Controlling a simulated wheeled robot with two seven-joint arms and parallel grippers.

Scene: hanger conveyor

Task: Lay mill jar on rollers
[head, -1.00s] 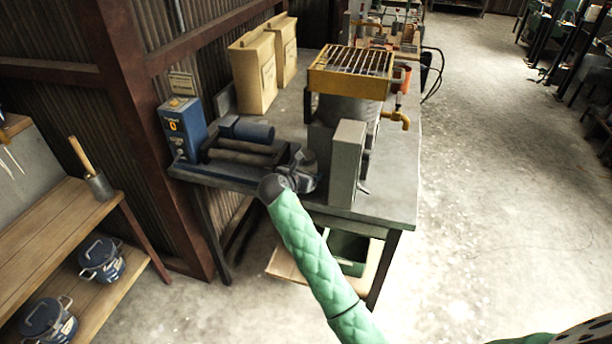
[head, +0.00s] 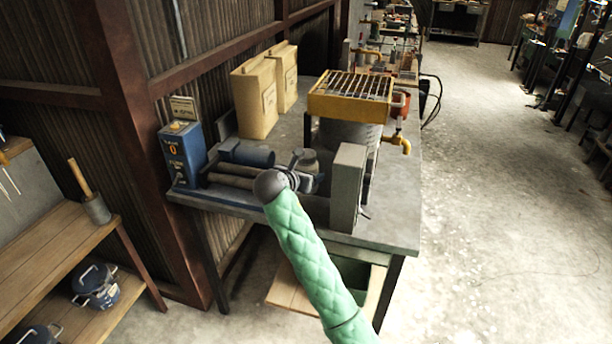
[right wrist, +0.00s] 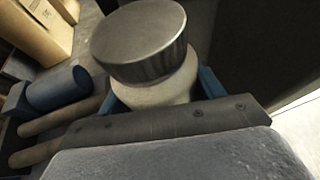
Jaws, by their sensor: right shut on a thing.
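The mill jar (right wrist: 155,88), pale with a wide metal lid (right wrist: 140,40), stands roughly upright in the right wrist view. My right gripper (right wrist: 165,98) is shut on it, with blue finger parts showing on both sides of the jar. In the head view the jar (head: 311,160) is small and partly hidden by the right gripper (head: 308,178), at the right end of the roller stand. The rollers (head: 236,170) lie to the left of the jar, and also show in the right wrist view (right wrist: 62,124). The jar is apart from them. My left gripper is out of view.
A blue control box (head: 183,155) stands left of the rollers, and a dark blue cylinder (head: 247,153) lies behind them. A grey upright box (head: 347,188) and a yellow-topped grated unit (head: 350,95) stand close on the right.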

